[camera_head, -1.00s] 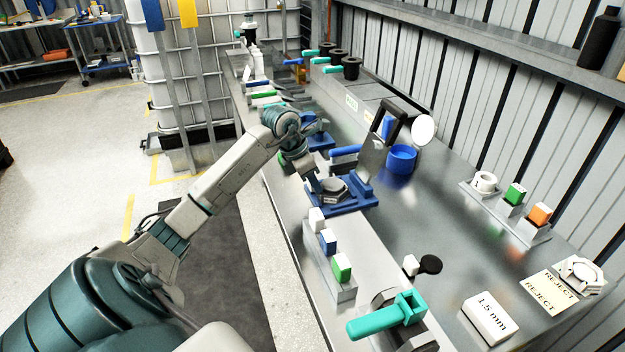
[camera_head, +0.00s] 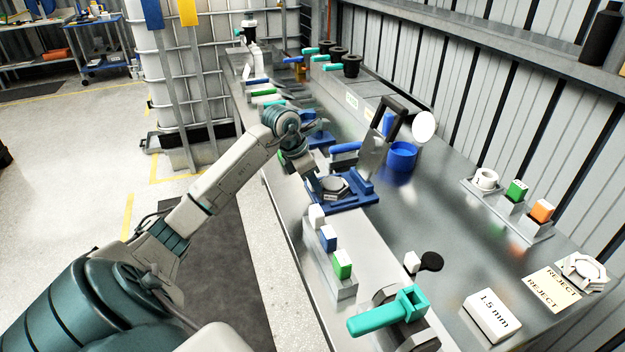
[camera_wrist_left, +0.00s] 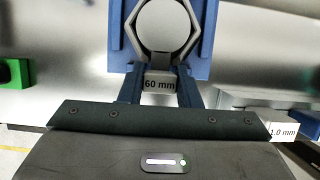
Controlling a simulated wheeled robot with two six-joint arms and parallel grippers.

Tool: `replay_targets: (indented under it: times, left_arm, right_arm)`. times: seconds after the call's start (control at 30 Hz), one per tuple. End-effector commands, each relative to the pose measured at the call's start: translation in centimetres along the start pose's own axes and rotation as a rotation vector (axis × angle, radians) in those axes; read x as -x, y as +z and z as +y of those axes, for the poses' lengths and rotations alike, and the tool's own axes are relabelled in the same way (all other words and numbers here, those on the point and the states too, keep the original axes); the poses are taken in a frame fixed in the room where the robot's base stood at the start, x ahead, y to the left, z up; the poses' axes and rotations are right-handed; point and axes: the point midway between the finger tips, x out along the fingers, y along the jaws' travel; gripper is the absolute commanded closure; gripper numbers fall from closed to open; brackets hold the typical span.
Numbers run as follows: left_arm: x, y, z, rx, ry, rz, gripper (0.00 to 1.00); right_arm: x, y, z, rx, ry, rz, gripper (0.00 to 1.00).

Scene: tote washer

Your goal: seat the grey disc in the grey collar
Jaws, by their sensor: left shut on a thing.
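The grey disc (camera_wrist_left: 160,22) shows as a round, flat face inside the grey six-sided collar (camera_wrist_left: 128,22) in the left wrist view. The collar stands on a blue fixture (camera_wrist_left: 203,60), which also shows in the head view (camera_head: 352,203). My left gripper (camera_wrist_left: 160,72) is at the near side of the collar, its blue fingers shut on a small grey tab (camera_wrist_left: 159,85) marked 60 mm. Which part the tab belongs to, and whether the disc lies flush, I cannot tell. In the head view my left gripper (camera_head: 318,185) is beside the fixture. My right gripper is out of view.
A rack with white, blue and green blocks (camera_head: 345,290) stands in front of the fixture. A blue cup (camera_head: 402,157) is behind it. A teal-handled clamp (camera_head: 385,318) is at the near edge. The bench (camera_head: 430,215) between cup and reject card (camera_head: 553,287) is mostly clear.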

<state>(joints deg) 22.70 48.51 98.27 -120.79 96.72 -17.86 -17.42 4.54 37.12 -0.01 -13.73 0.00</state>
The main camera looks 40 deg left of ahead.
Motion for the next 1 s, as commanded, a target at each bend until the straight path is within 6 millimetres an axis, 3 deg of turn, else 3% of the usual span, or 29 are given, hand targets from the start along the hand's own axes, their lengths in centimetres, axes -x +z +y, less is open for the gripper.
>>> replay_targets:
  times: [0.87, 0.9, 1.0]
  left_arm:
    - [-0.21, -0.09, -0.01, 0.000, 0.000, 0.000, 1.00]
    - [-0.22, -0.09, -0.02, 0.000, 0.000, 0.000, 0.62]
    - [-0.22, -0.09, -0.02, 0.000, 0.000, 0.000, 0.44]
  right_arm:
    - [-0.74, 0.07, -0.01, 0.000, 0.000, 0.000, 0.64]
    - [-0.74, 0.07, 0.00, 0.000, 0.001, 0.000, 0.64]
    - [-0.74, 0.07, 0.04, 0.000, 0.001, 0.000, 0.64]
